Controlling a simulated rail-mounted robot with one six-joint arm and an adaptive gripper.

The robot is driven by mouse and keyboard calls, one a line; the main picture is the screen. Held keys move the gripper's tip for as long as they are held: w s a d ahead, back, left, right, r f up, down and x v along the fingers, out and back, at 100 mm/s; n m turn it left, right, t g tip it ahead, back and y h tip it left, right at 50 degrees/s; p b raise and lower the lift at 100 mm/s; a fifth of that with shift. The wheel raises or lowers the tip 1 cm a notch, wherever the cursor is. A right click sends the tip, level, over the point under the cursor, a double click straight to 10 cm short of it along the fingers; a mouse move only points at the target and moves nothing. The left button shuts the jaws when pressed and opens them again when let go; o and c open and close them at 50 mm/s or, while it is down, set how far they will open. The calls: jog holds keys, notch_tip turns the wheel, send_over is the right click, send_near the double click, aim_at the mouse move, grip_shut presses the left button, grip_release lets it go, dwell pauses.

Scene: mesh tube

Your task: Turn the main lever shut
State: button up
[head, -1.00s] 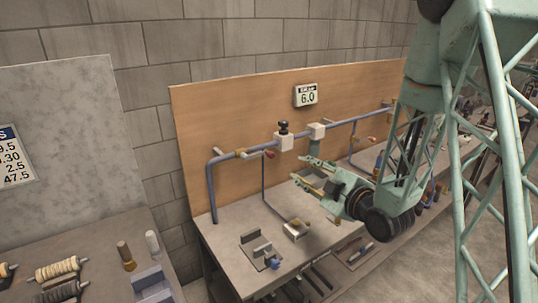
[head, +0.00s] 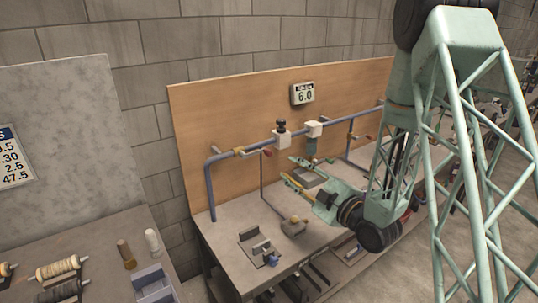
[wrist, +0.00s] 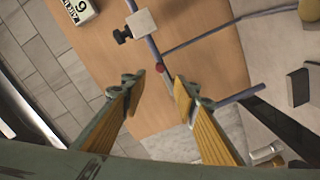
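A lever with a red tip (head: 267,152) sits on the blue-grey pipe (head: 222,156) by a brass fitting (head: 239,152), in front of the wooden board. It points to the right, roughly along the pipe. In the wrist view the round red tip (wrist: 160,68) shows between and just beyond my fingertips. My gripper (head: 288,168) is open and empty, with its fingers reaching towards the pipe from the right. In the wrist view both yellow-padded fingers of my gripper (wrist: 158,86) are spread apart. I see no contact with the lever.
A white block with a black knob (head: 282,136) and another white block (head: 313,129) sit on the pipe. A grey clamp-like fixture (head: 258,249) stands on the bench below. More red-tipped levers (head: 368,137) are farther right.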

aim_at(271, 155)
jog(key=shift+w+a, duration=0.1)
jog(key=shift+p+x, duration=0.65)
jog(key=shift+x, duration=6.1)
grip_shut()
